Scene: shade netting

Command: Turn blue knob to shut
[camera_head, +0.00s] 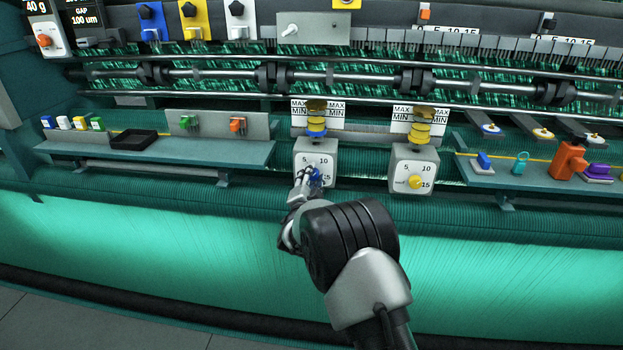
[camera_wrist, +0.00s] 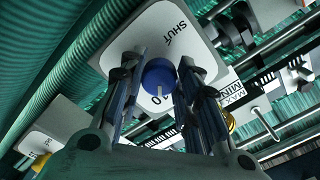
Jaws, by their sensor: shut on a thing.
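The blue knob (camera_head: 318,176) sits on the front of a pale dial box (camera_head: 315,152) marked with 5, 10 and 15. In the wrist view the blue knob (camera_wrist: 160,74) is between the two fingers of my gripper (camera_wrist: 160,84), which is shut on it. The word SHUT (camera_wrist: 176,36) shows on the dial face, off to one side of the knob. A white pointer line on the knob faces away from SHUT, toward a partly hidden number. In the head view my gripper (camera_head: 308,178) covers the lower left of this dial.
A similar dial box with a yellow knob (camera_head: 415,182) stands to the right. Shelves at left (camera_head: 160,152) and right (camera_head: 535,182) hold small items. MAX/MIN gauges with blue and yellow parts stand above the dials. Green netting (camera_head: 180,235) spreads below.

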